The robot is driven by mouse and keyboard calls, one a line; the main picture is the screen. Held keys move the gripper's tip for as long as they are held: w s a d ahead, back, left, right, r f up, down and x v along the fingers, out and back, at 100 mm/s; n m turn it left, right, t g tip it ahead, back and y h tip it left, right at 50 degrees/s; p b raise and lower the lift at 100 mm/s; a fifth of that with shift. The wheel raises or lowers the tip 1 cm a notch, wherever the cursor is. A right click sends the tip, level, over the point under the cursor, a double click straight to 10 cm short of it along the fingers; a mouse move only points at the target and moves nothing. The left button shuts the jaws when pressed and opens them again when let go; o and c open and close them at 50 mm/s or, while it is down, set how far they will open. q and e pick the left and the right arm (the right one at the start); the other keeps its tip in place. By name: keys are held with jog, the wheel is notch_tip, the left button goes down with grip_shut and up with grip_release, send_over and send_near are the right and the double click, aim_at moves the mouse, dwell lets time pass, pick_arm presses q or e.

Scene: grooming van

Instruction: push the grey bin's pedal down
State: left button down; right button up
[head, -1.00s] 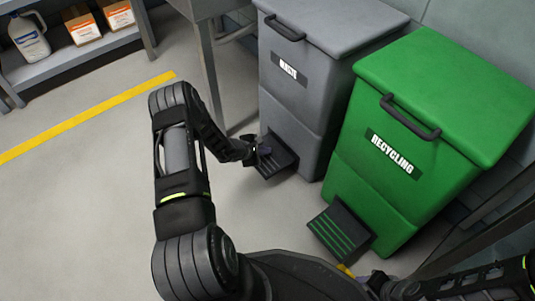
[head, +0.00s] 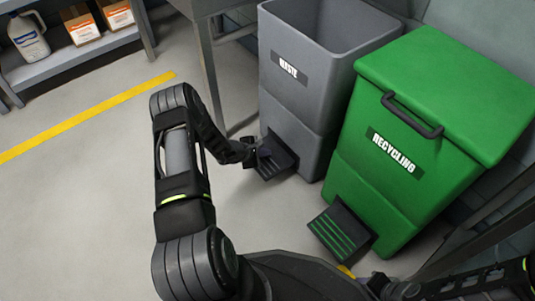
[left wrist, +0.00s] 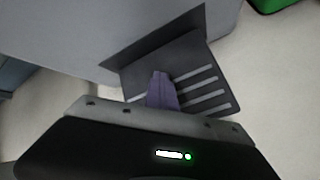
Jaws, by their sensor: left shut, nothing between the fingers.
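The grey bin (head: 296,105) carries a label reading WASTE and its top is open, with the lid raised at the back. Its dark pedal (head: 279,158) sticks out at the foot of the bin, and it also shows in the left wrist view (left wrist: 195,75) with pale ridges. My left gripper (head: 262,152) is shut and empty, its fingertips at the pedal and seemingly pressing on it. In the left wrist view the shut fingers (left wrist: 161,88) lie over the pedal's ridged face and hide part of it.
A green recycling bin (head: 425,130) with a shut lid and its own pedal (head: 341,231) stands close on the right. A grey table leg (head: 211,75) is just left of the grey bin. A shelf (head: 75,55) holds a jug and boxes. Floor at left is clear.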

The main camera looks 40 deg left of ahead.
aim_at(265, 158)
pick_arm(q)
jog(key=shift+f, duration=0.35)
jog(key=shift+r, duration=0.1)
jog(key=shift+s+r+p, duration=0.1)
jog(key=shift+r+p, duration=0.7)
jog(key=shift+r, duration=0.4)
jog(key=shift+r+p, duration=0.3)
jog(key=shift+r, duration=0.15)
notch_tip(265, 158, up, 5)
jog(key=p, duration=0.3)
dwell(0.5)
